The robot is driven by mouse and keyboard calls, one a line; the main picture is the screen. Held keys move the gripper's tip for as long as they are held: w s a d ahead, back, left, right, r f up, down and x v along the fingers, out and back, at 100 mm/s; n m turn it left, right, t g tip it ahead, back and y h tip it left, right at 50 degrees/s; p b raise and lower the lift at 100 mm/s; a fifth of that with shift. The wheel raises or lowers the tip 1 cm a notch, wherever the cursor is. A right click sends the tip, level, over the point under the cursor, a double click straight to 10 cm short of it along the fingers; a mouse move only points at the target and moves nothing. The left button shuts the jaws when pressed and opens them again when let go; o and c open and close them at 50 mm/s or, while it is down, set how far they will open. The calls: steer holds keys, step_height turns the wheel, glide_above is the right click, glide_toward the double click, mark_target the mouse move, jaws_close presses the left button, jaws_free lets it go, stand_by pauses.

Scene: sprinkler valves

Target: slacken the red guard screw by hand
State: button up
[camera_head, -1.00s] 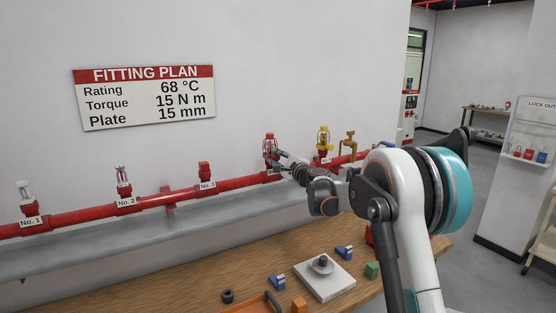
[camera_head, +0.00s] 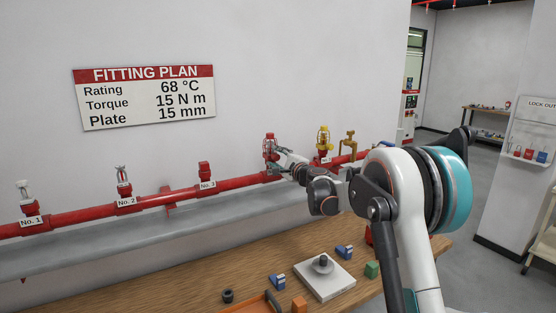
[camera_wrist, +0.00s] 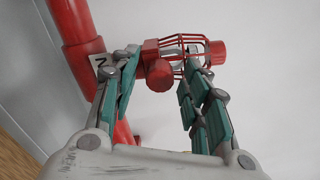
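The red guard screw (camera_wrist: 160,75) is a round red knob on the side of a red fitting in the wrist view. Beside it a red wire cage guard (camera_wrist: 188,40) ends in a red cap (camera_wrist: 215,53). In the head view the caged red fitting (camera_head: 270,142) stands on the red pipe. My gripper (camera_wrist: 161,56) has its two green-padded fingers on either side of the screw, with a visible gap to each side. It looks open and grips nothing. In the head view my gripper (camera_head: 283,157) is small, beside the fitting.
The red pipe (camera_head: 90,214) runs along the wall, with fittings labelled No. 1, No. 2 and No. 3 to the left. A yellow caged fitting (camera_head: 323,139) and a brass valve (camera_head: 348,144) stand to the right. The wooden bench (camera_head: 200,285) holds several small parts.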

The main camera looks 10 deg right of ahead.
steer(key=v, duration=1.2)
steer(key=s+a+n+g+b, duration=0.1)
steer(key=s+a+n+g, duration=0.2)
steer(key=s, duration=0.5)
steer(key=s+a+f+n+g+b, duration=0.1)
steer(key=s+a+n, duration=0.25)
steer(key=s, duration=0.45)
steer(key=s+a+n+g+b, duration=0.1)
steer(key=s+a+n+g, duration=0.15)
steer(key=s+n, duration=0.4)
steer(key=s+d+f+n+g+h, duration=0.1)
steer(key=s+f, duration=0.3)
steer(key=s, duration=0.5)
steer(key=s+d+f+n+g+h+b, duration=0.1)
steer(key=s+d+f+n+h, duration=0.1)
steer(key=s+f, duration=0.3)
steer(key=s+d+f+n+g+h+b, duration=0.1)
steer(key=s+f, duration=0.4)
steer(key=s, duration=0.8)
steer(key=shift+s+d+f+n+g+h, duration=0.25)
steer(key=shift+d+n+g+h, duration=0.1)
steer(key=shift+d+n+h, duration=0.4)
